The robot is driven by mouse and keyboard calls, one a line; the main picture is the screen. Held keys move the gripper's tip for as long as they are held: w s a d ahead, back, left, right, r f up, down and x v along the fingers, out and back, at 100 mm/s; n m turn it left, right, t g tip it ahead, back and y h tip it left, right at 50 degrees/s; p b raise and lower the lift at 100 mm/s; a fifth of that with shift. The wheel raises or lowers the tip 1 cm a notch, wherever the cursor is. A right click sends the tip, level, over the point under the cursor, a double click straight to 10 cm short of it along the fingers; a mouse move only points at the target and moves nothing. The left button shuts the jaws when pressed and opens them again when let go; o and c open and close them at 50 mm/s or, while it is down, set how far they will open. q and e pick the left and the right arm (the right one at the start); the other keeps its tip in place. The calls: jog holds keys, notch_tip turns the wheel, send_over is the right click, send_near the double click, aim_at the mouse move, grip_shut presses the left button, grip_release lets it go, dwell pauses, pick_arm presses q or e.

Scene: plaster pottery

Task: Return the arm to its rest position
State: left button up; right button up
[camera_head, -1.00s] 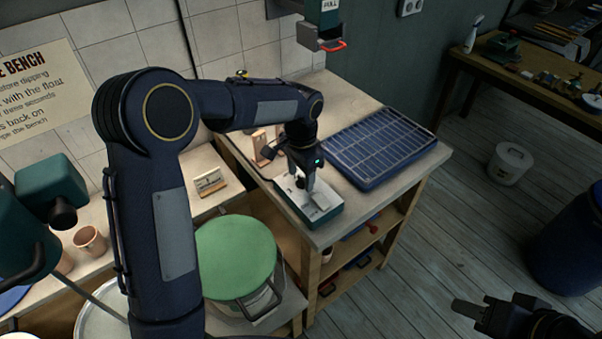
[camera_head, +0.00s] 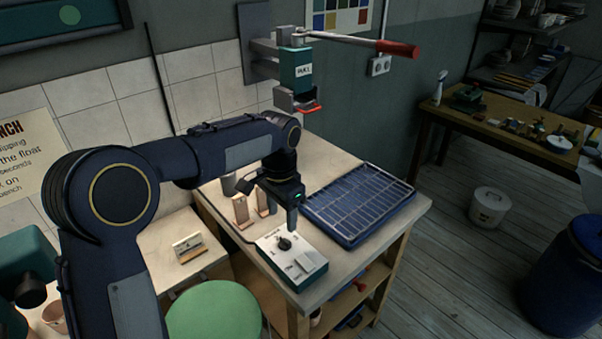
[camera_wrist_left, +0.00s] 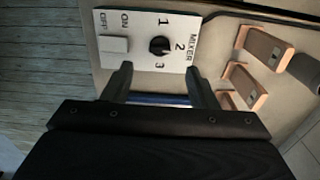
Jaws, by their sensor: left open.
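My left arm reaches in from the left in the head view. Its gripper (camera_head: 292,215) hangs above the workbench (camera_head: 335,275), over the back edge of the white mixer control box (camera_head: 291,262). In the left wrist view the two fingers of the gripper (camera_wrist_left: 160,85) are spread apart with nothing between them. The mixer box also shows there (camera_wrist_left: 150,40), with a black knob, the numbers 1 to 3 and a white ON/OFF switch. The fingertips are near the box's edge; I cannot tell the exact gap. My right gripper is out of view.
A blue rack tray (camera_head: 358,205) lies right of the gripper. Wooden blocks (camera_head: 241,212) stand to its left. A wall-mounted device with a red-handled lever (camera_head: 303,70) hangs above the back of the bench. A green round lid (camera_head: 214,312) is at front left. A blue barrel (camera_head: 566,280) stands at right.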

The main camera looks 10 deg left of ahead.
pick_arm(q)
jog(key=s+a+r+n+t+h, duration=0.1)
jog(key=s+a+r+n, duration=0.15)
jog(key=s, duration=0.45)
jog(key=s+a+r+n+t+h, duration=0.1)
jog(key=s+a+r+n, duration=0.1)
jog(key=s+a, duration=0.35)
jog(key=s+d+f+n+t+h, duration=0.1)
jog(key=s+f+n, duration=0.1)
jog(key=s, duration=0.5)
jog(key=s+d+f+n+t, duration=0.1)
jog(key=s+f+n+t, duration=0.1)
jog(key=s, duration=0.6)
jog(key=shift+s+d+n+t+h, duration=0.2)
jog(key=shift+n+t+h, duration=0.1)
jog(key=shift+n+h, duration=0.15)
